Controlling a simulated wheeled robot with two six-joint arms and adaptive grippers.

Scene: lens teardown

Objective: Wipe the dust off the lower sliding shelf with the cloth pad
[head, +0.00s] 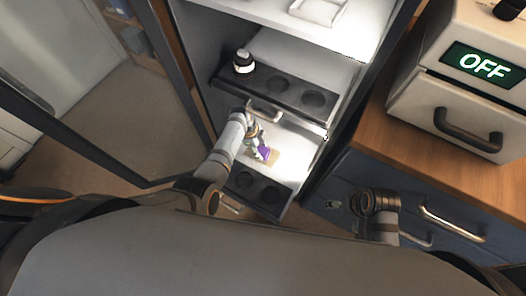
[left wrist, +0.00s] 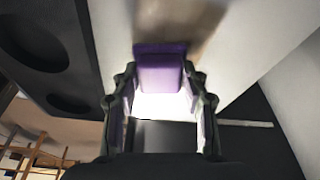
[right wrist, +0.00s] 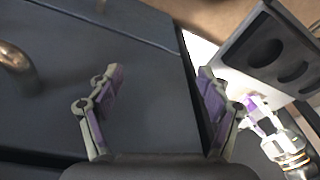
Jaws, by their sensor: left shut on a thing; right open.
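The lower sliding shelf (head: 302,148) is pulled out and has a white surface with a dark front strip of round recesses. My left gripper (head: 258,147) is over this shelf, shut on the purple cloth pad (left wrist: 160,72). The pad shows small in the head view, at the shelf surface; I cannot tell whether it touches. A brownish dust patch (left wrist: 180,18) lies on the white surface beyond the pad, and part of it is hidden by the pad. My right gripper (right wrist: 155,88) is open and empty, in front of a dark drawer front.
Above is an upper sliding shelf (head: 270,88) with a dark recessed strip holding a small black-and-white lens (head: 243,62). A glass door (head: 85,130) stands open at left. A white box reading OFF (head: 470,85) sits on the wooden counter at right, above dark drawers.

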